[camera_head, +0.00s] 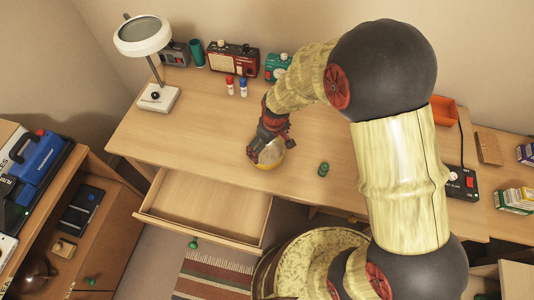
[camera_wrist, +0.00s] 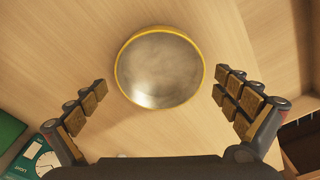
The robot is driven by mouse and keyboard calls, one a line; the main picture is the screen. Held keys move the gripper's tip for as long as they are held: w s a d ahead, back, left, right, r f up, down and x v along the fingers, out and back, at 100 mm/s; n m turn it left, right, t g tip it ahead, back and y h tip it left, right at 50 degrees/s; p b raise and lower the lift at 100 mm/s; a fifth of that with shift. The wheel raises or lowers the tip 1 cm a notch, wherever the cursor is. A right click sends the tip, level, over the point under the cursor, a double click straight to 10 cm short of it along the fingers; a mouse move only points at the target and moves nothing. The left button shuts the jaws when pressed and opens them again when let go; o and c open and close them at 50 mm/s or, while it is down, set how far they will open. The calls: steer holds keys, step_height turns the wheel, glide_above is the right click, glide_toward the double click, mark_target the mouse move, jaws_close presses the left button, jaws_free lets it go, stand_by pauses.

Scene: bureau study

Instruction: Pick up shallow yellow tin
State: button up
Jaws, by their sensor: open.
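The shallow yellow tin (camera_wrist: 160,68) shows in the wrist view as a round dish with a yellow rim and a dull metal inside. It lies on the wooden desk. In the head view the tin (camera_head: 270,154) sits near the desk's front edge, partly hidden by my gripper (camera_head: 266,146). In the wrist view my gripper (camera_wrist: 160,96) is open, with one finger on each side of the tin. A gap of bare desk shows between the tin and each finger. Nothing is held.
An open, empty drawer (camera_head: 210,205) juts out below the desk's front edge. A small green object (camera_head: 323,169) stands right of the tin. The desk left of my gripper is clear.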

mark_target(266, 154)
steer(key=f, duration=0.1)
steer(key=f+b, duration=0.1)
steer(key=w+f, duration=0.1)
steer(key=f, duration=0.1)
steer(key=shift+a, duration=0.3)
steer(key=shift+c, duration=1.2)
steer(key=shift+s, duration=0.1)
steer(key=c, duration=0.6)
